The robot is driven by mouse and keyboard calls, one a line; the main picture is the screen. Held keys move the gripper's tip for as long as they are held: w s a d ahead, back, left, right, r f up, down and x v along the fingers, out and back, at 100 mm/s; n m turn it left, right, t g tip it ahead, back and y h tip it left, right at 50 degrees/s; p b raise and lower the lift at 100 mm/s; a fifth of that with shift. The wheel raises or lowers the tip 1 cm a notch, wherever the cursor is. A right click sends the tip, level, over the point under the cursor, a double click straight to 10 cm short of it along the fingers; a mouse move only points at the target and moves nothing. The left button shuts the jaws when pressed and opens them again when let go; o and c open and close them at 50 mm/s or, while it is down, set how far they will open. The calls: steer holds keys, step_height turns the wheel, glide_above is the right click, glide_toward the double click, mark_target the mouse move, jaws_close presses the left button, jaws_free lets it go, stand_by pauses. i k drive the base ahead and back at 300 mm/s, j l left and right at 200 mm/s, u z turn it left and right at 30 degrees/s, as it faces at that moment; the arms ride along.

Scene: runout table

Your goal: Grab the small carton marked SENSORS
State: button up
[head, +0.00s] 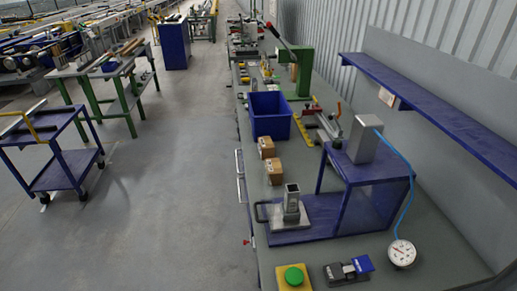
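Two small brown cartons stand one behind the other on the long grey table (232,190), near its left edge. The farther carton (266,147) is just in front of a blue bin. The nearer carton (274,172) is a little closer to me. Both have small markings, too small to read, so I cannot tell which one says SENSORS. My gripper is not in view.
The blue bin (270,116) stands behind the cartons. In front is a metal plate with an upright square tube (291,200), beside a blue stand (370,172).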

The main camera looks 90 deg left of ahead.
mark_target(266, 148)
steer(key=u, duration=2.85)
steer(key=i+j, duration=0.2)
steer(key=j, duration=0.15)
steer(key=i+j, duration=0.2)
steer(key=i+j+z, duration=0.1)
steer(key=j, duration=0.35)
steer(key=i+j, duration=0.45)
steer(key=j, duration=0.2)
steer(key=i+j+z, duration=0.1)
steer(key=i, duration=0.35)
steer(key=i+j, duration=0.25)
steer(key=i, duration=0.15)
steer(key=i+j+z, duration=0.15)
steer(key=i, duration=0.3)
steer(key=i+j, duration=0.3)
steer(key=i, duration=0.15)
steer(key=i+l, duration=0.15)
steer(key=l, duration=0.15)
steer(key=i+l+z, duration=0.15)
steer(key=l, duration=0.1)
